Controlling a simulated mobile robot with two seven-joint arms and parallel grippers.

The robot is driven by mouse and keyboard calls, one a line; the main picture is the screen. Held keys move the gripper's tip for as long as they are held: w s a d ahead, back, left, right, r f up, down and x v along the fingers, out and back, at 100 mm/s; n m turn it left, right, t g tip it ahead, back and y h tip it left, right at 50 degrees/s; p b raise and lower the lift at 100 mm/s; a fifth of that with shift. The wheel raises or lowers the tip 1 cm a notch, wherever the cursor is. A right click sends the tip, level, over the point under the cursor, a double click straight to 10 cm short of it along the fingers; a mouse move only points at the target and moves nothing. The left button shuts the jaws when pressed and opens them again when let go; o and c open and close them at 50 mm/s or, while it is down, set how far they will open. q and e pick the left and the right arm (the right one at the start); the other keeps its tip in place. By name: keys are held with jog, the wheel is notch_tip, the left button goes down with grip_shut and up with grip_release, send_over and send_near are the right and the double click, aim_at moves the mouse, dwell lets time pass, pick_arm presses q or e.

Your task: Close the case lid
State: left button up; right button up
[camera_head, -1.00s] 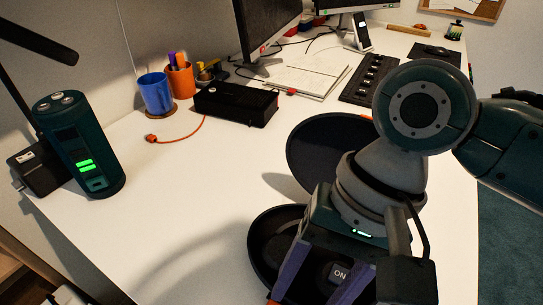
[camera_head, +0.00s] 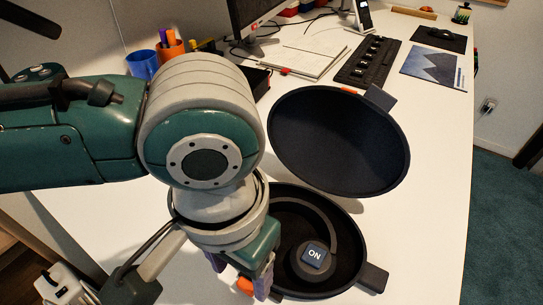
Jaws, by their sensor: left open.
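The dark round case stands open on the white desk. Its lid (camera_head: 335,140) is raised at the back, with its dark inside facing me. Its base (camera_head: 352,205) lies in front, holding headphones (camera_head: 313,255) with an ear cup marked "ON". A dark tab (camera_head: 372,278) sticks out at the base's right front; another, with an orange part beside it, is at the lid's upper right. My left gripper (camera_head: 240,274) is low at the base's left edge, its jaws apart around an orange piece (camera_head: 244,285). Contact cannot be told. My right gripper is out of view.
Behind the lid are a keyboard (camera_head: 370,62), papers (camera_head: 305,50), a monitor and a phone stand (camera_head: 362,16). A blue cup (camera_head: 142,63) and an orange pen cup stand at the back left. The desk (camera_head: 430,150) right of the case is clear.

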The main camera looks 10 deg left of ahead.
aim_at(244, 289)
pick_arm(q)
notch_tip(244, 289, down, 4)
jog(key=shift+f+b, duration=0.2)
jog(key=shift+b, duration=0.35)
grip_shut()
jog(key=shift+r, duration=0.1)
dwell(1.0)
